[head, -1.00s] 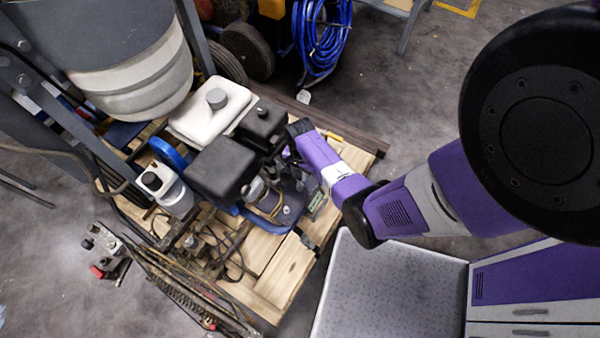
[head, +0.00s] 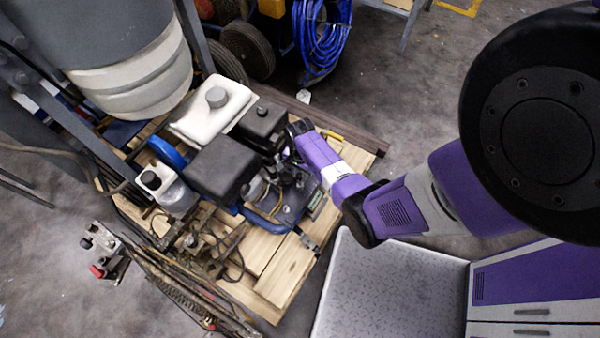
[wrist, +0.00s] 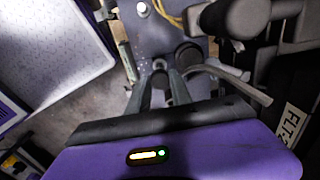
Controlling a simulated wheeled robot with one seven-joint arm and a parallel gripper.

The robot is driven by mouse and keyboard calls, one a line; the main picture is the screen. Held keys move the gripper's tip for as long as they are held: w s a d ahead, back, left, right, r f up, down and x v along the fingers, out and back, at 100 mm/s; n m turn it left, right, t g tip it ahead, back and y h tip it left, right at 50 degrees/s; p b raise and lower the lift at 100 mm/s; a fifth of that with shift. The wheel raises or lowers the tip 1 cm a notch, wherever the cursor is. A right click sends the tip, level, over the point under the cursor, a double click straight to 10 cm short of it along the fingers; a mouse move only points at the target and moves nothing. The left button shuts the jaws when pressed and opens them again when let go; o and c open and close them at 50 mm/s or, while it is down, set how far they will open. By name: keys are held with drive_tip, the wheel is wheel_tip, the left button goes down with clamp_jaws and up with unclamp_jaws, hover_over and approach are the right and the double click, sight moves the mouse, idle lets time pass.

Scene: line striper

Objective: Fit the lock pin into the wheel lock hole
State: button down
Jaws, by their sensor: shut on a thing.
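In the wrist view my gripper (wrist: 160,84) points away from the camera, its two grey fingers close together over the machine. A small, grey, round-ended piece (wrist: 159,65) shows between the fingertips; it appears to be the lock pin, held there. A dark round part (wrist: 188,54) lies just right of the fingertips. In the head view my gripper is largely hidden by my purple arm, over the blue-grey plate (head: 290,212) of the line striper. I cannot make out the wheel lock hole in either view, nor whether the pin touches anything.
The striper's black engine box (head: 222,168) and white tank (head: 212,108) stand left of my gripper. The machine rests on a wooden pallet (head: 285,272). A curved lever (wrist: 235,82) lies close right of my fingers. A blue hose coil (head: 321,38) hangs behind.

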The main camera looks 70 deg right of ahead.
drive_tip(key=shift+f+b, duration=1.55)
drive_tip(key=shift+f, duration=0.45)
idle(0.3)
drive_tip(key=c, duration=0.7)
unclamp_jaws()
drive_tip(key=shift+c, duration=0.2)
drive_tip(key=shift+r, duration=0.2)
drive_tip(key=shift+r+p, duration=3.4)
drive_tip(key=shift+p, duration=0.15)
